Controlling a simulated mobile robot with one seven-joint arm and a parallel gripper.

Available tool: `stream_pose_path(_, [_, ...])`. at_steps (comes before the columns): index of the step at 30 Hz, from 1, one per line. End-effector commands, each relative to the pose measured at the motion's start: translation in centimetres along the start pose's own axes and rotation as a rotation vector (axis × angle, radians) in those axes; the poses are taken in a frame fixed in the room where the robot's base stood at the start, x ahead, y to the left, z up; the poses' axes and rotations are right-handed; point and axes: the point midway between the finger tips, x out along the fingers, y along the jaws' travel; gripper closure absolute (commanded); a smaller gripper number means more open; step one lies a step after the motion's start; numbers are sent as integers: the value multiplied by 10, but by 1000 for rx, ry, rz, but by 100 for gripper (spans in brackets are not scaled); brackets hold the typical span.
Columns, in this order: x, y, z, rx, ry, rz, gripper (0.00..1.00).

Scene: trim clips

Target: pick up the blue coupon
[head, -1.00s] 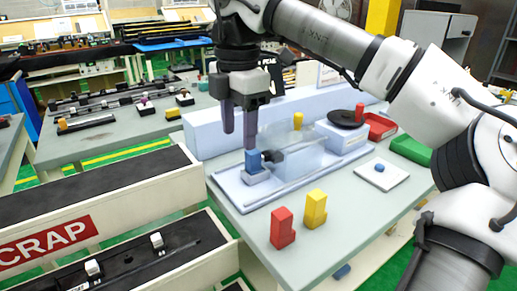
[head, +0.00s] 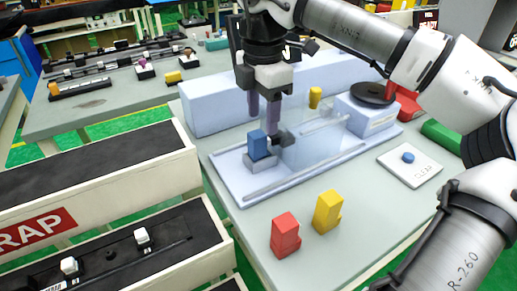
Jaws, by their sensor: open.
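The blue coupon (head: 257,145) is an upright blue block in a small grey seat at the left end of the pale blue fixture (head: 237,187). A dark clamp-like piece (head: 284,139) is close to its right side. My gripper (head: 264,122) points down with its two purple-grey fingers apart and nothing between them. In the picture the left fingertip is just above the coupon's top and the right fingertip is by the dark piece. Whether they touch cannot be told.
A clear panel (head: 318,143) stands right of the coupon. A red block (head: 285,236) and a yellow block (head: 327,212) stand on the table in front. A white plate (head: 425,172) with a small blue piece (head: 408,157) lies right. A scrap bin (head: 170,165) is left.

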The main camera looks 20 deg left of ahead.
Motion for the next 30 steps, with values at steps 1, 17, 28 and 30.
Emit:
stream_pose_path(1, [5,0,0,-2,1,0,48])
stream_pose_path(17, [59,8,-6,-2,1,1,48])
stream_pose_path(28, [61,8,-6,-2,0,1,65])
stream_pose_path(30, [61,8,-6,-2,0,1,74])
